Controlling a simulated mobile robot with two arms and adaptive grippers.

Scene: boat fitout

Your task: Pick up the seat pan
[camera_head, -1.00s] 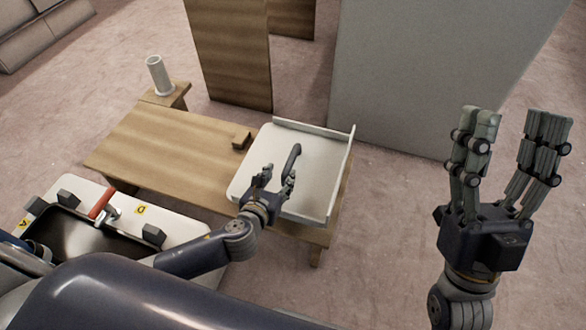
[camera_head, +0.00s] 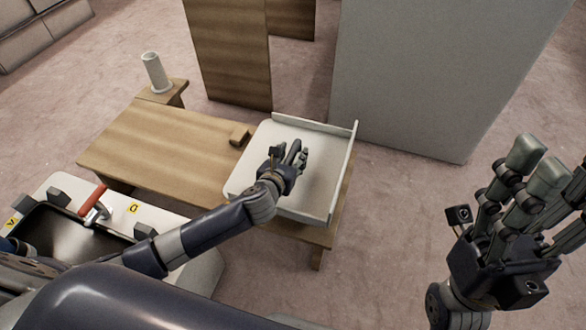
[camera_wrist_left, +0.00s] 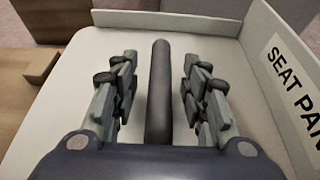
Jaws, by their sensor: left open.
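The seat pan (camera_head: 315,180) is a white tray-like panel with raised walls at its back and right side. It lies on the right end of the wooden table, and its wall reads "SEAT PAN" in the left wrist view (camera_wrist_left: 270,110). A dark bar handle (camera_wrist_left: 158,85) stands along its middle. My left gripper (camera_head: 290,155) is over the pan, its open fingers on either side of the handle with gaps showing on both sides. My right gripper (camera_head: 535,185) is raised at the right, away from the pan, with fingers apart and nothing between them.
The wooden table (camera_head: 165,150) has a small wooden block (camera_head: 239,136) beside the pan. A white cylinder (camera_head: 154,72) stands on a small stand behind. A white unit with a dark basin and red-handled lever (camera_head: 94,200) is at lower left. A grey panel (camera_head: 430,80) rises behind.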

